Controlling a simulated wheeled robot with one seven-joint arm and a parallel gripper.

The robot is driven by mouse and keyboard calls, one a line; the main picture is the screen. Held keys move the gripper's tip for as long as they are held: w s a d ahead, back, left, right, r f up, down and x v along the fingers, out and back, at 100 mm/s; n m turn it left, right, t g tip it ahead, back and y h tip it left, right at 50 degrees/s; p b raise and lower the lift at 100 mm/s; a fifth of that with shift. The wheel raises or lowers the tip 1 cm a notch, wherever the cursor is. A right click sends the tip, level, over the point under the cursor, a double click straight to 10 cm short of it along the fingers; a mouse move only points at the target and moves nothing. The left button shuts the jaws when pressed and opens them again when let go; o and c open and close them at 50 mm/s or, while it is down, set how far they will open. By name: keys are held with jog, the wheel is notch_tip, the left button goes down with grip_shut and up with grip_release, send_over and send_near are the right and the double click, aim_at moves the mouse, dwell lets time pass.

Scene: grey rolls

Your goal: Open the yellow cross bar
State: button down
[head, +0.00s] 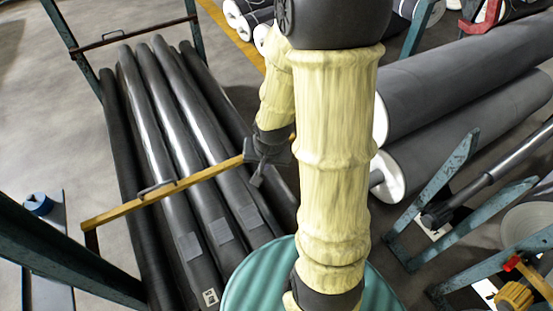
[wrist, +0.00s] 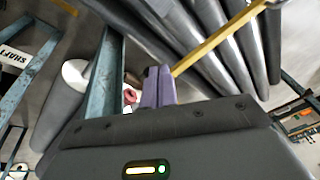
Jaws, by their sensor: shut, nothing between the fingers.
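The grey rolls (head: 170,110) lie under the bar, between teal posts (head: 75,45). A second, darker bar (head: 135,37) crosses their far end. Large grey rolls (head: 460,90) and teal stands (head: 445,190) are on the right. Open floor (head: 30,95) lies at the far left.

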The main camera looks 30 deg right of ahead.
jog(key=w+d+f+m+t+y+b, duration=0.1)
jog(key=w+d+f+m+t+b, duration=0.15)
jog(key=f+m, duration=0.35)
jog(key=w+d+f+m+t+y+b, duration=0.1)
jog(key=d+f+m+b, duration=0.2)
jog(key=f, duration=0.5)
jog(key=w+d+f+m+t+y+b, duration=0.1)
jog(key=w+f+m+b, duration=0.15)
jog(key=f+m, duration=0.4)
jog(key=w+d+f+m+t+h+b, duration=0.1)
jog(key=d+f+m+t+b, duration=0.1)
jog(key=m, duration=0.5)
jog(key=w+d+f+m+t+h+b, duration=0.1)
jog(key=d+m+t+b, duration=0.1)
jog(key=d+m+t, duration=0.2)
jog(key=m, duration=0.3)
jog(key=shift+w+d+f+h+b, duration=0.15)
jog(key=shift+d+f+h+b, duration=0.15)
jog(key=shift+f+b, duration=0.05)
jog(key=shift+w+t, duration=0.1)
jog(key=shift+t, duration=0.15)
jog(key=x, duration=1)
jog(key=shift+r, duration=2)
jog(key=shift+r, duration=0.1)
